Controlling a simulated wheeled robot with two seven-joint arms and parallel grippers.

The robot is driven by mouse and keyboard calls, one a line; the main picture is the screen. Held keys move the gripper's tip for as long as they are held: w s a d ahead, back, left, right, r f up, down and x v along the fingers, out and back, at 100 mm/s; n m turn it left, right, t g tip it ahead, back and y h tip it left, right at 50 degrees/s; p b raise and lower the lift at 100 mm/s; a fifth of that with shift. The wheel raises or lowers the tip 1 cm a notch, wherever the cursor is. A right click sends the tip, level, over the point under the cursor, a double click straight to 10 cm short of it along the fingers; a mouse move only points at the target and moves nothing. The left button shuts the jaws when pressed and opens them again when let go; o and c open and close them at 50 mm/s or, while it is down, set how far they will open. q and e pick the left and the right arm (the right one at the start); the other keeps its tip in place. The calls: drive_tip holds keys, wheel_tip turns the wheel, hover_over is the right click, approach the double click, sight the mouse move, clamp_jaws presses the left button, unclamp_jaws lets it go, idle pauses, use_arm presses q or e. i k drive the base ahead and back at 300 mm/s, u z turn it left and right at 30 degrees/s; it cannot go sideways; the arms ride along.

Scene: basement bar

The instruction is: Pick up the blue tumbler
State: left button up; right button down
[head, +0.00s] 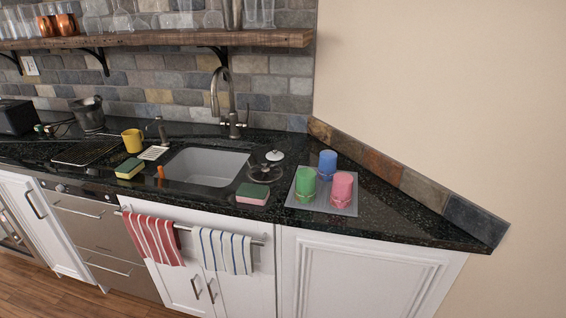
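The blue tumbler (327,164) stands on a grey square tray (322,204) on the dark countertop, right of the sink. A green tumbler (305,184) stands in front of it to the left, and a pink tumbler (341,188) in front of it to the right. Their tops hide part of the blue tumbler's lower body. Neither of my grippers shows in the head view.
A sink (207,167) with a tall faucet (231,105) lies left of the tray. A sponge (253,193) sits at the counter's front edge. A wooden shelf (165,41) with glasses hangs above. A beige wall (440,90) rises behind at right.

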sight(327, 168)
drive_tip(key=u, duration=0.65)
drive_tip(key=i, duration=0.9)
drive_tip(key=z, duration=1.15)
